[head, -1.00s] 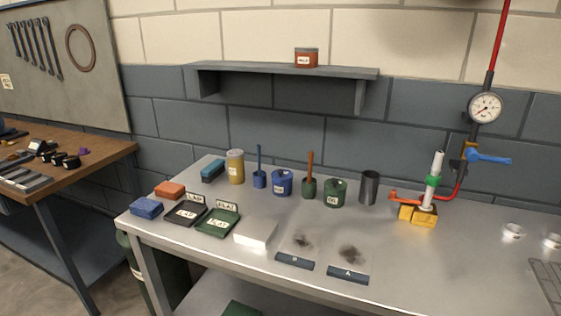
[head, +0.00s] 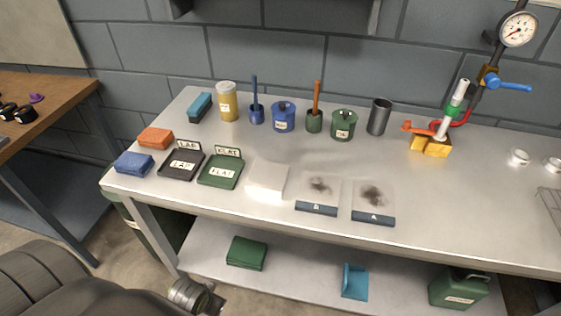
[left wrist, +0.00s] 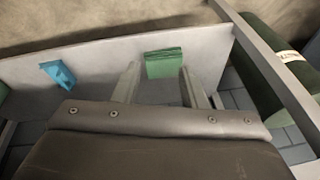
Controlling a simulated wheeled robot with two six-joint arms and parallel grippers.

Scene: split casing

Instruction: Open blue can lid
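The blue can (head: 283,118) stands upright toward the back of the bench, with a pale label on its front. Its blue lid (head: 283,105) sits on top and has a dark spot or knob in the middle. My left arm comes in at the lower left of the head view, in front of the bench and well apart from the can. In the left wrist view my left gripper (left wrist: 160,82) has its two fingers spread with nothing held between them. The can does not show in that view. My right gripper is in neither view.
A blue brush pot (head: 256,115) and a green pot (head: 314,121) flank the can closely. A yellow jar (head: 227,103) and green can (head: 344,125) stand farther out. A white block (head: 267,181) and trays lie in front. The lower shelf holds a green cloth (head: 246,253).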

